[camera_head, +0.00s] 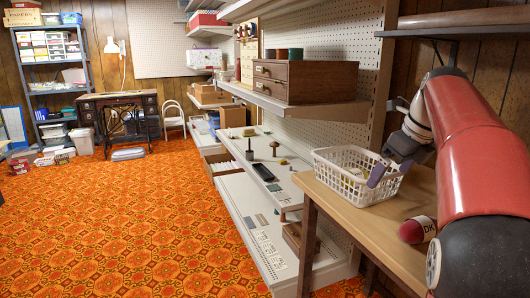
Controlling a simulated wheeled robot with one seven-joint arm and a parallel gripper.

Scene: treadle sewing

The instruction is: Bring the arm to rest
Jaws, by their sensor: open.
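My red and black arm comes in from the right, over the wooden table (333,200). My gripper (388,172) is at the right end of a white plastic basket (345,180), with its fingers pointing down. One greyish finger overlaps the basket's rim in the picture; I cannot tell if it touches. The jaws are open, and I see nothing held between them. Small yellowish things lie in the basket, mostly hidden by its wall.
A red rounded thing marked DK (415,230) lies on the table close to my arm. White shelving (262,215) with a wooden drawer box (305,82) stands left of the table. A treadle sewing table (120,108) stands far back. The orange patterned floor (120,220) is largely clear.

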